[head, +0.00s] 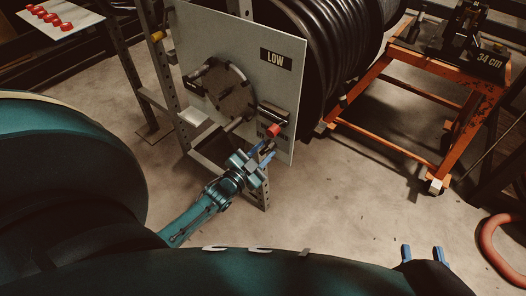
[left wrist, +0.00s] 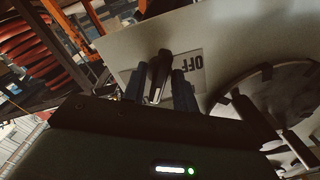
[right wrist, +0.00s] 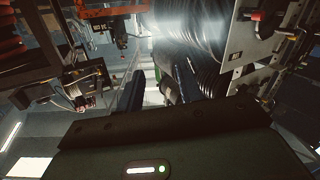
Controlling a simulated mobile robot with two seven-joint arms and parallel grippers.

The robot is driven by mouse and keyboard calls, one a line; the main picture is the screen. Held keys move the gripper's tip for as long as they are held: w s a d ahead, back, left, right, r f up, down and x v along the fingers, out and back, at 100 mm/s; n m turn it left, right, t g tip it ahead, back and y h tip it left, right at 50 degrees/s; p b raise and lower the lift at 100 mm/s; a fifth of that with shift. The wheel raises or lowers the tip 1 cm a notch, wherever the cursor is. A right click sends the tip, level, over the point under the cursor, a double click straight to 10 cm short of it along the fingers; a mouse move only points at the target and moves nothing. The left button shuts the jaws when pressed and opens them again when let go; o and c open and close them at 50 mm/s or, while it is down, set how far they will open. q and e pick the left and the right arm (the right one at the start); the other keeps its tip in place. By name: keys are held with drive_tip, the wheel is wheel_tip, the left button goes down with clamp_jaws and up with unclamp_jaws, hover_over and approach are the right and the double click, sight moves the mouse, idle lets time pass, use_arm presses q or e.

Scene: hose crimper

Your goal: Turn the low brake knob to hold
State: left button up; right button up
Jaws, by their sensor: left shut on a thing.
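The grey panel (head: 225,40) with a LOW label (head: 276,59) stands upright in front of a hose reel. A dark knob (left wrist: 160,68) at the panel's lower right sits beside an OFF label (left wrist: 192,68) in the left wrist view. My left gripper (head: 262,152) is shut on this knob, one finger on each side; it also shows in the left wrist view (left wrist: 159,86). In the head view the fingers hide most of the knob. No hold mark is readable. My right gripper (head: 421,253) is open and empty, low at the right, well away from the panel.
A round dark disc with a handle (head: 232,92) is on the panel, left of the knob. A red-ended part (head: 274,130) sits just above my left gripper. An orange cart (head: 435,120) stands at the right. A red hose (head: 492,255) lies on the floor.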

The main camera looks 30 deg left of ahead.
use_arm(q)
drive_tip(key=shift+f, duration=0.1)
drive_tip(key=o, duration=0.6)
drive_tip(key=shift+s, duration=0.15)
use_arm(e)
drive_tip(key=shift+r, duration=0.1)
use_arm(q)
drive_tip(key=shift+s, duration=0.35)
drive_tip(key=s+p, duration=0.1)
drive_tip(key=s, duration=0.3)
drive_tip(key=s+p, duration=0.1)
drive_tip(key=s, duration=0.3)
drive_tip(key=s+a+p, duration=0.1)
drive_tip(key=s, duration=0.3)
drive_tip(key=shift+s, duration=0.15)
use_arm(e)
drive_tip(key=shift+s+d+m+g+h, duration=0.2)
drive_tip(key=shift+m+g+h, duration=0.1)
drive_tip(key=shift+g, duration=0.25)
drive_tip(key=shift+s+d+m+g+h, duration=0.1)
drive_tip(key=shift+d+m+g+h, duration=0.15)
drive_tip(key=shift+g, duration=0.3)
drive_tip(key=shift+a, duration=0.1)
